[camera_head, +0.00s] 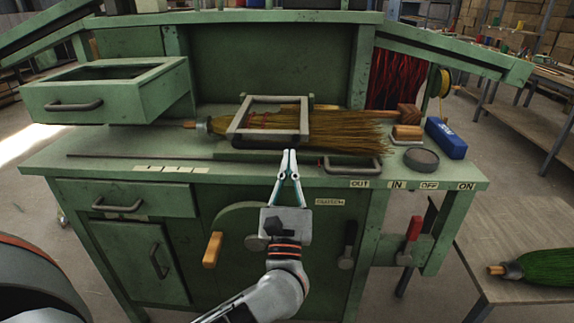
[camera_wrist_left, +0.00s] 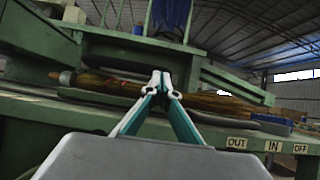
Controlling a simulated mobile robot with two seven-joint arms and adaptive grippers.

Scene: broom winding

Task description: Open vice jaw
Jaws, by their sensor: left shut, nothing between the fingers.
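A grey rectangular metal frame (camera_head: 243,134), which looks like the vice jaw, lies over a straw broom (camera_head: 345,137) on the green workbench (camera_head: 110,141). A dark handle (camera_head: 352,168) sits at the bench's front edge, right of my left gripper. My left gripper (camera_head: 290,152) is shut and empty, its fingertips pointing up in front of the bench edge, just below the frame in the head view. In the left wrist view the gripper (camera_wrist_left: 161,76) shows its fingertips together, with the broom (camera_wrist_left: 108,85) behind them. My right gripper is out of view.
An orange-handled lever (camera_head: 213,250), a black lever (camera_head: 349,240) and a red lever (camera_head: 413,230) are on the bench front. An open drawer (camera_head: 105,100) juts out at the left. A blue box (camera_head: 446,138) and round grey disc (camera_head: 421,159) sit at the right.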

